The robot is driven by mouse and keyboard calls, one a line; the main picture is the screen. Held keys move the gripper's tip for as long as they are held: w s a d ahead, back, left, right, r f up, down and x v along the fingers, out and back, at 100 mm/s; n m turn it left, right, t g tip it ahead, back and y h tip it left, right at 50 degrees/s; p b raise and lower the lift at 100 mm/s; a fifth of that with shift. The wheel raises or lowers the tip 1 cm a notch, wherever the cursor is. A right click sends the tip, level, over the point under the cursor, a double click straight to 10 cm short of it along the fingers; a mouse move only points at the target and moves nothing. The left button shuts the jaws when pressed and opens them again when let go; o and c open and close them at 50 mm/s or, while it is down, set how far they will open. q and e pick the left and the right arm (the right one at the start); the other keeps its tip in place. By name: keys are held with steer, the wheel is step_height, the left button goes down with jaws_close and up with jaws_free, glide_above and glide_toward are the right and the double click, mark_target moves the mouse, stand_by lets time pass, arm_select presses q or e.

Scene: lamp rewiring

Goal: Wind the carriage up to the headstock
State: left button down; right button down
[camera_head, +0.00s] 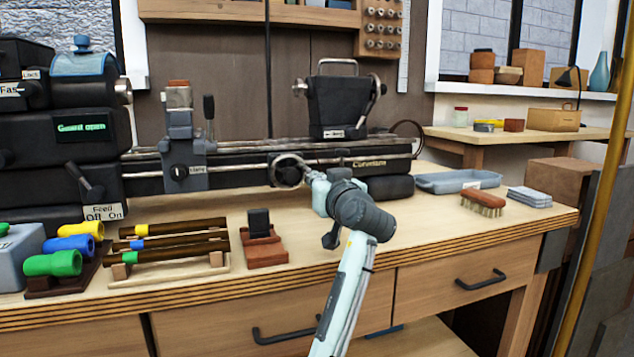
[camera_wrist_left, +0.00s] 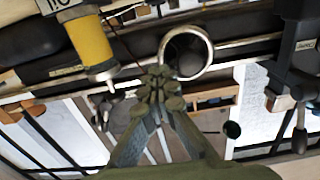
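The carriage (camera_head: 185,150) is a grey block with an upright dark lever, on the lathe bed rails a little right of the headstock (camera_head: 75,125). A clear stretch of rail shows between them. The handwheel (camera_head: 288,170) is a metal ring on the front of the bed, right of the carriage. My left gripper (camera_head: 313,184) is at the wheel's right side. In the left wrist view its fingers (camera_wrist_left: 160,88) are closed together at the rim of the handwheel (camera_wrist_left: 205,70); they hide what is between them. My right gripper is in neither view.
The tailstock (camera_head: 340,103) stands farther right on the bed. On the bench in front lie a rack of dark rods (camera_head: 180,245), a reddish block stand (camera_head: 265,252) and coloured cylinders (camera_head: 55,263). A grey tray (camera_head: 458,182) and a brush (camera_head: 482,203) lie at the right.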

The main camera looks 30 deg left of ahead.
arm_select(q)
steer(key=shift+s+a+r+p, duration=0.15)
steer(key=shift+s+r+p, duration=0.25)
steer(key=shift+r, duration=0.15)
steer(key=shift+s+a+r+p, duration=0.15)
steer(key=shift+s+r+p, duration=0.2)
steer(key=shift+r, duration=0.2)
steer(key=shift+s+a+r, duration=0.15)
steer(key=shift+s+r, duration=0.15)
steer(key=shift+s+a+f+p, duration=0.2)
steer(key=shift+s+a+p, duration=0.25)
steer(key=shift+s+a, duration=0.65)
steer(key=c, duration=2.3)
jaws_free()
steer(key=o, duration=0.5)
steer(key=shift+s+a, duration=0.1)
steer(key=shift+s, duration=0.05)
steer(key=shift+o, duration=0.6)
steer(key=shift+a+r, duration=0.1)
steer(key=shift+a, duration=0.05)
